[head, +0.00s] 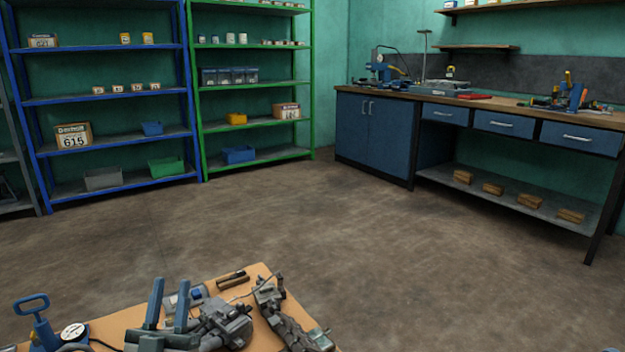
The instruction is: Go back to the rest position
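My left gripper (169,292) is at the bottom left of the head view, in front of the workbench table. Its two blue-grey fingers point up and stand apart, with nothing seen between them. Grey metal machine parts (228,322) lie on the tan tabletop (262,335) just right of it. My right gripper does not show.
A blue pump-like tool with a gauge (74,331) stands at the table's left. Blue shelving (110,97) and green shelving (250,83) hold bins and boxes at the back. A workbench with blue drawers (505,124) lines the right wall. The brown floor (400,250) between is clear.

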